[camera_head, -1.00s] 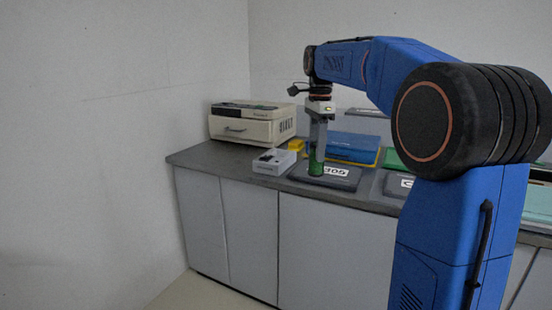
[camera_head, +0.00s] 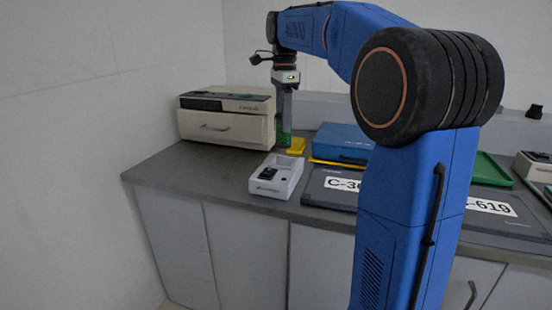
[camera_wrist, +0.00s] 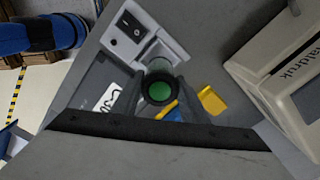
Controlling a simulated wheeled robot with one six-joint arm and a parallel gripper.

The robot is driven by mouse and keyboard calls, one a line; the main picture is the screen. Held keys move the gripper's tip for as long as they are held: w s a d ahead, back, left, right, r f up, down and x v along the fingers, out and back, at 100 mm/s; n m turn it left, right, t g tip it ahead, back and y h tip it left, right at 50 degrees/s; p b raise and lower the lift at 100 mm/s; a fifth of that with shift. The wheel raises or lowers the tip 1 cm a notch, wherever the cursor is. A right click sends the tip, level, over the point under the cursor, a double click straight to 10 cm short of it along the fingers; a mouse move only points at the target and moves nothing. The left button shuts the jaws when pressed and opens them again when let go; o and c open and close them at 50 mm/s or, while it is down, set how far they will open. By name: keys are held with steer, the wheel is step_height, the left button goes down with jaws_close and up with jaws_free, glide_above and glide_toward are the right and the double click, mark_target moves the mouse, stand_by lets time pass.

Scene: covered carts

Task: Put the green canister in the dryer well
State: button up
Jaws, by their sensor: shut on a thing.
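The green canister (camera_head: 284,138) is held upright in my gripper (camera_head: 284,128), which points down over the back of the counter. In the wrist view the canister's round green top (camera_wrist: 159,91) shows in a dark ring between the fingers. The dryer looks to be the small pale box (camera_head: 277,178) with a dark switch, standing nearer the front edge. In the wrist view this box (camera_wrist: 128,22) lies just beyond the canister. Its well is not clearly seen. In the head view the canister is behind the box, apart from it. Its height above the counter is hard to tell.
A beige machine (camera_head: 228,116) stands close left of my gripper. A yellow object (camera_head: 296,146) is just right of the canister. A blue case (camera_head: 342,142) and a dark labelled cover (camera_head: 330,188) lie to the right. The counter's left front (camera_head: 175,172) is clear.

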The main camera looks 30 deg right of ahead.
mark_target(283, 147)
steer(key=shift+f, duration=4.55)
steer(key=shift+f, duration=0.15)
steer(key=o, duration=1.1)
step_height(283, 147, up, 12)
steer(key=shift+r, duration=0.15)
steer(key=s+a+f+n+t, duration=0.1)
steer(key=s+a+f+n, duration=0.2)
steer(key=s+f+n, duration=0.3)
steer(key=s+a+f+n+t, duration=0.2)
steer(key=s+f+n, duration=0.5)
steer(key=s+f, duration=0.4)
steer(key=s+a+f+n+t, duration=0.1)
steer(key=s+a+f+n, duration=0.3)
steer(key=s, duration=1.1)
steer(key=shift+s+a+f+n+t, duration=0.15)
steer(key=shift+f+n, duration=0.4)
steer(key=shift+f, duration=0.3)
steer(key=shift+f+n+t, duration=0.1)
steer(key=shift+f+n, duration=0.4)
steer(key=shift+f, duration=0.4)
steer(key=shift+s+a+f+n+t, duration=0.15)
steer(key=shift+f+n, duration=0.4)
steer(key=shift+f, duration=0.3)
